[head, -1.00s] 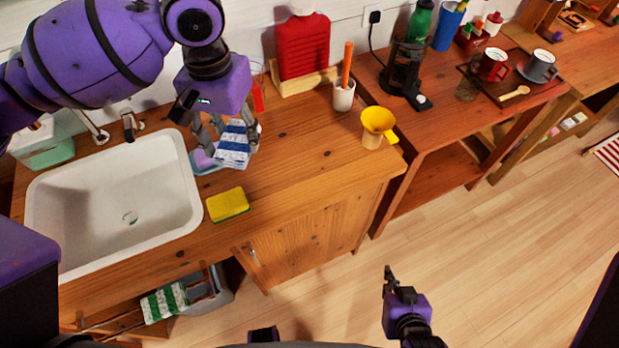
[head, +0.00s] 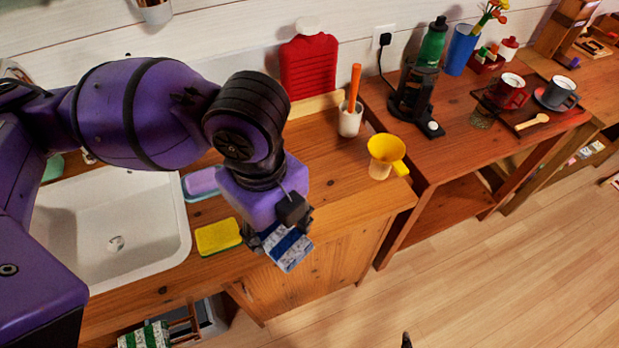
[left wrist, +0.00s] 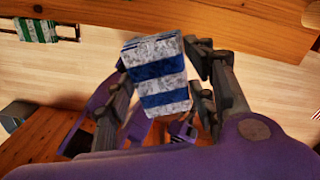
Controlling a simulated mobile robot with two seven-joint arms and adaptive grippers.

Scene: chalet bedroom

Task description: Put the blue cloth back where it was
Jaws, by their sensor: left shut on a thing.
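The blue cloth, with blue and white stripes (head: 288,250), is held in my left gripper (head: 277,236). The gripper is shut on it, in front of the counter's front edge and above the floor. The left wrist view shows the cloth (left wrist: 157,75) between the fingers, folded and hanging clear of any surface. A green and white striped cloth (head: 146,336) hangs low below the sink, partly cut off by the frame; it also shows in the left wrist view (left wrist: 38,30). Only a dark tip of my right gripper (head: 406,341) shows at the bottom edge.
A white sink (head: 110,245) is at the left of the wooden counter. A yellow sponge (head: 218,237) lies near the counter's front edge. A yellow funnel (head: 385,150) stands at the counter's right end. The floor (head: 470,270) at right is clear.

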